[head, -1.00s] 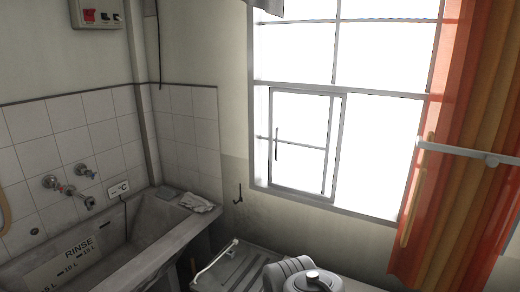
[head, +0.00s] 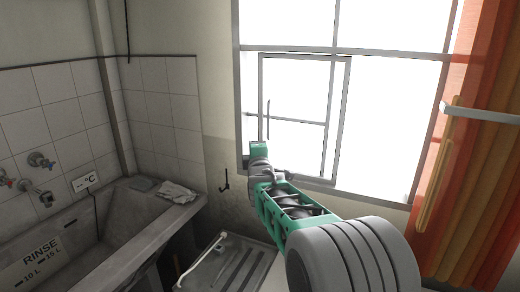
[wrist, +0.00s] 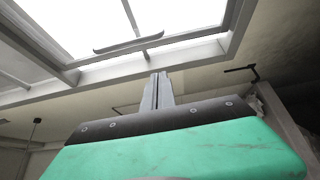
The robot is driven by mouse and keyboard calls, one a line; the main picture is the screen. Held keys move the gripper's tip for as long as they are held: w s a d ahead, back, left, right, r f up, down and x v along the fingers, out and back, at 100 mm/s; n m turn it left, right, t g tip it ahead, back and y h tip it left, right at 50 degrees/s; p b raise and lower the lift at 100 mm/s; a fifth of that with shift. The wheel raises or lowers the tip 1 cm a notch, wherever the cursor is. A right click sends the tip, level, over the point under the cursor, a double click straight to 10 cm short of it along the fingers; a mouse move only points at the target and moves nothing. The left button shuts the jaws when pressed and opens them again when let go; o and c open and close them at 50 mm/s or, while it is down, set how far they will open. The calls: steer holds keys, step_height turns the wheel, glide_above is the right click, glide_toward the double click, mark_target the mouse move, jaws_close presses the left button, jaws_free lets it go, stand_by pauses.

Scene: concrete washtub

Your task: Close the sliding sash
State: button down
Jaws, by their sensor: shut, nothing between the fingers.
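The sliding sash (head: 345,110) is a grey-framed pane in the lower left part of the window. A bright strip shows between its left stile and the window's left jamb (head: 241,100). I cannot see contact. In the head view my green hand (head: 257,151) covers the sash's lower left corner, and the fingertips cannot be made out.
An orange curtain (head: 485,150) hangs at the right, with a pale rail (head: 480,114) in front. A concrete washtub (head: 150,225) with a cloth (head: 177,192) on its rim stands at the left. A ribbed drainboard (head: 225,268) lies below the window. A hook (head: 225,182) is on the wall.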

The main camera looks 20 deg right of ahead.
steer(key=w+d+p, duration=0.2)
steer(key=w+d, duration=0.3)
steer(key=w, duration=0.2)
steer(key=shift+d+p, duration=0.25)
steer(key=shift+p, duration=0.1)
steer(key=shift+s, duration=0.1)
